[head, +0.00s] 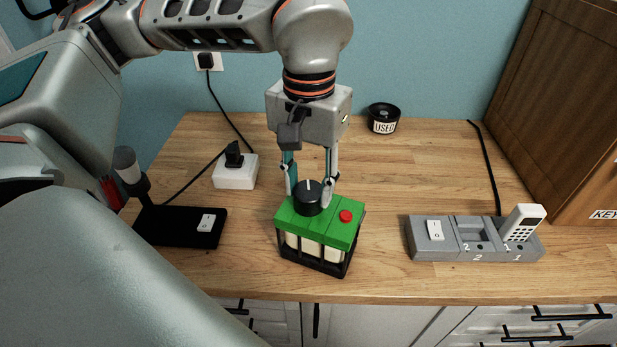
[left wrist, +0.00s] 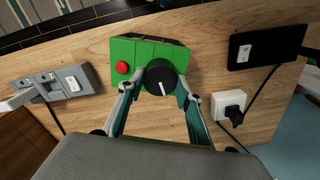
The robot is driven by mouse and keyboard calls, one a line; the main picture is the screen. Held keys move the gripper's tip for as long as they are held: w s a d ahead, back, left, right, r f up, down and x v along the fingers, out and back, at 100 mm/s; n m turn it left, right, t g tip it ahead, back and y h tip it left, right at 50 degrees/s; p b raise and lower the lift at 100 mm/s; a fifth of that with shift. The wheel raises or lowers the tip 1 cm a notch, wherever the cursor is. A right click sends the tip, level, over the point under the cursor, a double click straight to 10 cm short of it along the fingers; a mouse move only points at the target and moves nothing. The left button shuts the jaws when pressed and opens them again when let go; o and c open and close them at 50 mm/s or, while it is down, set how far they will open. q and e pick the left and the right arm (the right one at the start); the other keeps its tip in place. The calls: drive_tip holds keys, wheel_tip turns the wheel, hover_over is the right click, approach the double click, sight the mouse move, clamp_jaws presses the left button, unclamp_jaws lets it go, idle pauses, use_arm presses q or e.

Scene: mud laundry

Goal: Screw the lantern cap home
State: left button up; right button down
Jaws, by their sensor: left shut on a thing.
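The lantern (head: 318,232) stands upright on the wooden counter, with a green top, a black frame and pale cells inside. A round black cap (head: 309,199) with a white mark sits on the left part of its green top. A red button (head: 346,216) is to the right of the cap. My left gripper (head: 310,192) comes down from above with its fingers on either side of the cap, shut on it. In the left wrist view the fingertips touch the cap (left wrist: 161,77) on two sides, and its white mark shows. The cap's thread is hidden. My right gripper is not in view.
A grey dock (head: 430,250) with a white handset (head: 523,223) stands to the right. A black switch base (head: 180,235) and a white socket block (head: 235,172) with cords lie to the left. A black "USED" pot (head: 383,118) and a wooden cabinet (head: 562,110) are behind.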

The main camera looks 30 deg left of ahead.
use_arm(q)
drive_tip(key=shift+m+p, duration=0.3)
drive_tip(key=shift+m, duration=0.3)
drive_tip(key=shift+m+p, duration=0.6)
drive_tip(key=shift+m, duration=0.1)
drive_tip(key=shift+m+p, duration=0.4)
drive_tip(key=shift+m, duration=0.4)
drive_tip(key=shift+m+p, duration=0.35)
drive_tip(key=shift+m, duration=0.05)
drive_tip(key=shift+f+m, duration=0.1)
drive_tip(key=shift+m, duration=1)
